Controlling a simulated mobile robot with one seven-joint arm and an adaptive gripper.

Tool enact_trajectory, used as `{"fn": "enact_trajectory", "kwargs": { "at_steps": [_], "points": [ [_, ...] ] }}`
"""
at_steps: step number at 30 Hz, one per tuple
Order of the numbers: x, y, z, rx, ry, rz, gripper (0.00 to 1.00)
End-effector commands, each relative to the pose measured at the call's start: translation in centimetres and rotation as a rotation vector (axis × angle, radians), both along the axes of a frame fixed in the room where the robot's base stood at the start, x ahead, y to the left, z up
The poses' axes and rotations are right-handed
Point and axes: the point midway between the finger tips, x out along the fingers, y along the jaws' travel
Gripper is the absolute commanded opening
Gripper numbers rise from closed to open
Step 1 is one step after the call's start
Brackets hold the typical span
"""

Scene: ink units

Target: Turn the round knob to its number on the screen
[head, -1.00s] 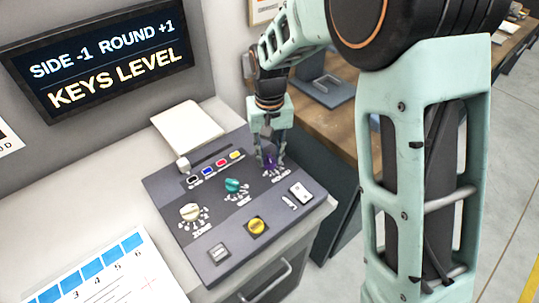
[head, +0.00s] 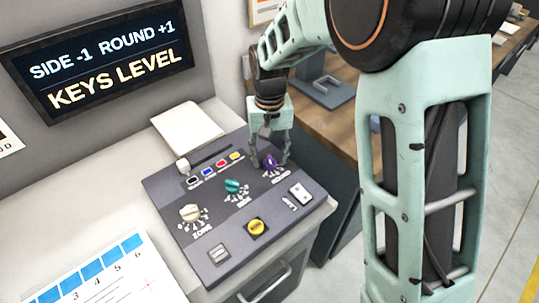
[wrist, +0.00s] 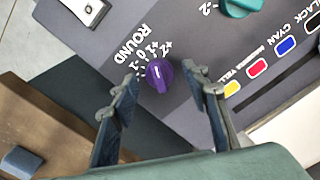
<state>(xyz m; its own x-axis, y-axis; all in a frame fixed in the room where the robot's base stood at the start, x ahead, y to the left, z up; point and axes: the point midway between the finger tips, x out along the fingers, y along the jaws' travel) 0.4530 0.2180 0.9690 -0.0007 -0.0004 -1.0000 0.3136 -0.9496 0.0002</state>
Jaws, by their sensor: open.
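The round knob (head: 270,161), purple, is at the far right of the dark control panel (head: 222,215). In the wrist view the purple knob (wrist: 159,75) sits by the word ROUND, with its number marks around one side. A thin pale line shows on its top, but I cannot tell for sure which mark it points at. The screen (head: 100,58) reads SIDE -1, ROUND +1, KEYS LEVEL. My gripper (head: 270,164) is open above the panel. In the wrist view its fingers (wrist: 164,82) stand on either side of the knob, with a gap on both sides.
A teal knob (head: 232,186) and a cream ZONE knob (head: 190,212) lie left of the purple one. Colour keys (head: 221,163) and a slider with a pale handle (head: 183,165) are behind. A yellow button (head: 256,227) and a white switch (head: 300,194) are in front.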

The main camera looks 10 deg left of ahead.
Motion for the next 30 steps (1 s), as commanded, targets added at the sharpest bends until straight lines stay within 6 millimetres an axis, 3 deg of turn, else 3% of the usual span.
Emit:
{"fn": "enact_trajectory", "kwargs": {
  "at_steps": [5,12,18,23,30],
  "points": [
    [0.1,0.0,2.3,0.003,-0.004,-0.001,0.42],
    [0.1,0.1,7.5,0.003,-0.005,0.000,0.42],
    [0.1,0.1,10.7,0.002,-0.003,0.000,0.42],
    [0.0,0.0,11.8,0.001,-0.002,0.000,0.42],
    [0.0,0.0,11.9,0.000,-0.001,0.000,0.42]
  ]
}}
